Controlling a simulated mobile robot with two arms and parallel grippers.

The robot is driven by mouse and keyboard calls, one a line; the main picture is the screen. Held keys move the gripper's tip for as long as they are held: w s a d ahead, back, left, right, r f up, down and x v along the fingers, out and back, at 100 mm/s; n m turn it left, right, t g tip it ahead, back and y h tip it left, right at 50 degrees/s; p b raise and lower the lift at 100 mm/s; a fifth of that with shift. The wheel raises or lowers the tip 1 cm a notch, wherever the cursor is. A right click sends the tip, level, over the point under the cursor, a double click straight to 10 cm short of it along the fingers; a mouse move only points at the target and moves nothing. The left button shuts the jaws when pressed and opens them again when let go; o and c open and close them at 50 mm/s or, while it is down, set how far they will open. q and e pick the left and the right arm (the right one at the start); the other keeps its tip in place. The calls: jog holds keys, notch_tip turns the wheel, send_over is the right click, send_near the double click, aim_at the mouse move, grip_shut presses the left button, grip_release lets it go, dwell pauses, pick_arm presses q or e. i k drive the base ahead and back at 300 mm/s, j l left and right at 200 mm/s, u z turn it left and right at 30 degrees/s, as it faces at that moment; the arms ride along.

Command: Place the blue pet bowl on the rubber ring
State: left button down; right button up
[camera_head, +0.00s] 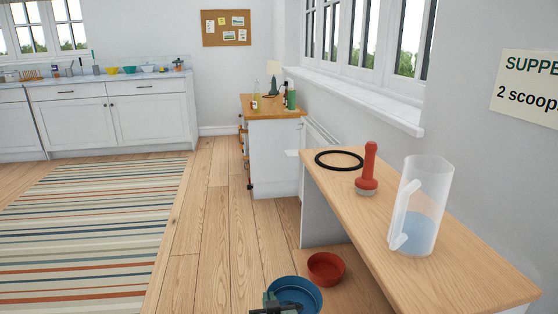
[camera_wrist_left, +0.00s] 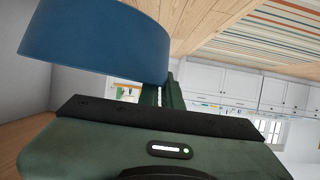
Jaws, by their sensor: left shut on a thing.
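The blue pet bowl (camera_head: 297,290) is at the bottom of the head view, below the bench top's height in the picture. My left gripper (camera_head: 271,301) is shut on its left rim. In the left wrist view the bowl (camera_wrist_left: 95,40) shows as a blue curved wall, tilted in the picture, against my gripper's fingers (camera_wrist_left: 160,92). The rubber ring (camera_head: 340,169) is a thin black hoop lying flat and empty at the far end of the wooden bench top. The bowl is well apart from the ring. My right gripper is not in view.
A red-and-grey handled tool (camera_head: 369,171) stands right of the ring. A clear jug (camera_head: 428,205) with bluish contents stands nearer on the bench (camera_head: 385,225). A red bowl (camera_head: 326,268) sits low beside the blue bowl. A white cabinet (camera_head: 275,155) stands beyond; open floor lies left.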

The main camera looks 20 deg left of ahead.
aim_at(339, 160)
jog(key=i+j+u, duration=0.2)
jog(key=u, duration=0.3)
jog(key=i+j+u, duration=0.1)
jog(key=i+u, duration=0.15)
jog(key=u, duration=0.25)
jog(key=i+u, duration=0.25)
jog(key=u, duration=0.2)
jog(key=i+j+u, duration=0.35)
jog(key=i, duration=0.3)
jog(key=i+j+u, duration=0.15)
jog(key=i+u, duration=0.25)
jog(key=i, duration=0.2)
jog(key=i+l+u, duration=0.1)
jog(key=i+u, duration=0.25)
jog(key=i, duration=0.3)
jog(key=i+z, duration=0.15)
jog(key=z, duration=1.9)
